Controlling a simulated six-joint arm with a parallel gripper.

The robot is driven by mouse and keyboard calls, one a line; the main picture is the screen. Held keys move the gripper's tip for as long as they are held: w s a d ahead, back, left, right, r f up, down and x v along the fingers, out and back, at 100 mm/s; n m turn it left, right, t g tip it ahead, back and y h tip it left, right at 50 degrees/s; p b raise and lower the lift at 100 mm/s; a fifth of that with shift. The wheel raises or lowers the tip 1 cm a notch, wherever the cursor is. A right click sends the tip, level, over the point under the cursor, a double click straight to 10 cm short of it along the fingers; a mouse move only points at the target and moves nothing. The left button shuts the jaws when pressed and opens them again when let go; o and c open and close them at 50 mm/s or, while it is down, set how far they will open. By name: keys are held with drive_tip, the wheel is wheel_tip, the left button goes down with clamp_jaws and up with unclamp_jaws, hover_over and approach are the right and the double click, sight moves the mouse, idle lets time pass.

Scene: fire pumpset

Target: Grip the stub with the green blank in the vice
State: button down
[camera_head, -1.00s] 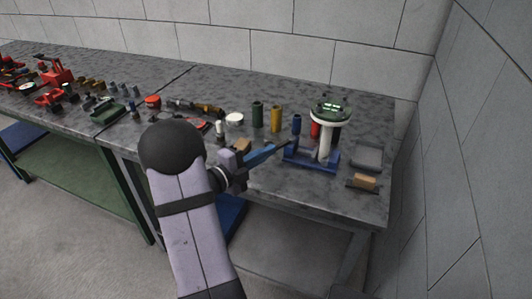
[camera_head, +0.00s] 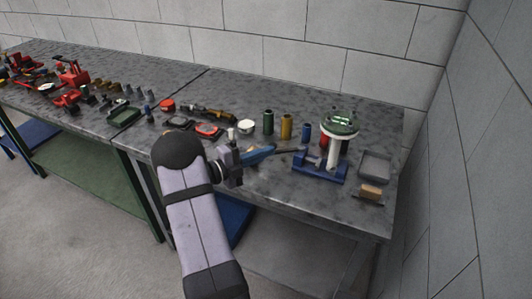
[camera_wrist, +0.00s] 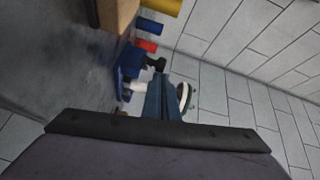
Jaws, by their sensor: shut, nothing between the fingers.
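The stub (camera_head: 333,152) is a white upright pipe topped by a round green blank (camera_head: 340,123) with a white rim. It stands at the blue vice (camera_head: 318,174) on the right part of the bench. Whether the vice jaws press on it cannot be told. My gripper (camera_head: 272,149) is left of the vice, its blue fingers shut and empty, pointing at a dark bar on the vice's left side. In the wrist view my fingers (camera_wrist: 160,98) partly hide the stub, whose white pipe (camera_wrist: 137,88) and disc edge (camera_wrist: 184,97) show on either side; the vice (camera_wrist: 128,66) is at left.
Green (camera_head: 268,122), yellow (camera_head: 286,127) and blue (camera_head: 306,131) cylinders stand behind the vice. A grey tray (camera_head: 375,165) and a tan block (camera_head: 371,191) lie to its right. Tools and red parts fill the left. The front right bench top is clear.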

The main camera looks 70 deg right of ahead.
drive_tip(key=r+v, duration=0.1)
drive_tip(key=v, duration=1.1)
drive_tip(key=s+a+f+n+t+h, duration=0.1)
drive_tip(key=s, duration=1.2)
drive_tip(key=shift+s+f+t+h+b, duration=0.2)
drive_tip(key=shift+s+t+h+b, duration=0.1)
drive_tip(key=shift+h+b, duration=0.1)
